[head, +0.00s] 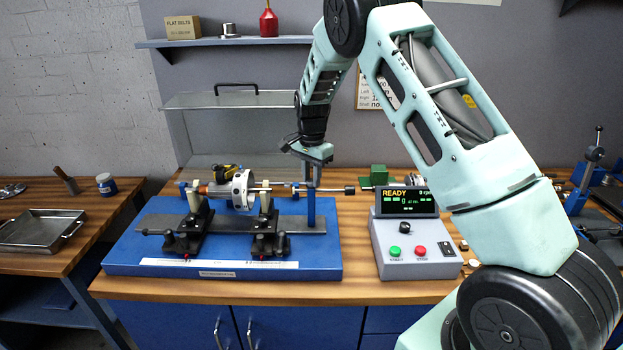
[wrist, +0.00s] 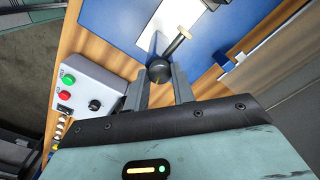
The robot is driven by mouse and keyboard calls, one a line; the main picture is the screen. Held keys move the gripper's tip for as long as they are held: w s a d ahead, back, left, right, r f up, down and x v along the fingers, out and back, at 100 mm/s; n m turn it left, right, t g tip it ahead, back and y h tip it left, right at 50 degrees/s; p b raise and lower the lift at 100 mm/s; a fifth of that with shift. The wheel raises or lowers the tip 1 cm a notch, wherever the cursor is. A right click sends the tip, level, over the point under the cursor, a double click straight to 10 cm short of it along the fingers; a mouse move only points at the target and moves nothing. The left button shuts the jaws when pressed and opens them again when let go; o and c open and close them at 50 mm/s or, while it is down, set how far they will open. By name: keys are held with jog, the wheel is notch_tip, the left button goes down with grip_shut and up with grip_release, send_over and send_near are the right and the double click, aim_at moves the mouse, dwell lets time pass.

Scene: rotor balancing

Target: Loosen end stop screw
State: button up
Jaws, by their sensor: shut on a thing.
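The end stop is a blue post (head: 311,208) at the right end of the blue balancing stand (head: 130,262). A thin horizontal rod with a black end (head: 349,190) shows at its top. My gripper (head: 310,182) points down over the post. In the wrist view, a round black screw knob (wrist: 160,71) with a small yellow mark sits between the two fingertips (wrist: 159,80). The fingers are shut on it, one on each side. A pale-tipped rod (wrist: 178,42) runs beside the knob. The screw's thread is hidden.
The rotor (head: 242,190) lies across two black supports left of my gripper. A control box (head: 414,246) reading READY, with green and red buttons, stands to the right. A clear raised cover (head: 232,100) is behind. A metal tray (head: 40,230) is far left.

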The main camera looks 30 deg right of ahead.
jog(key=n+b, duration=0.1)
jog(key=n, duration=0.2)
jog(key=shift+n, duration=0.4)
jog(key=n+b, duration=0.1)
jog(key=n, duration=0.2)
jog(key=shift+n, duration=0.3)
jog(key=n, duration=0.6)
jog(key=shift+b, duration=0.4)
jog(key=n, duration=0.5)
jog(key=shift+n, duration=0.4)
jog(key=n, duration=0.5)
jog(key=shift+p, duration=0.35)
jog(key=shift+n, duration=0.3)
jog(key=o, duration=1)
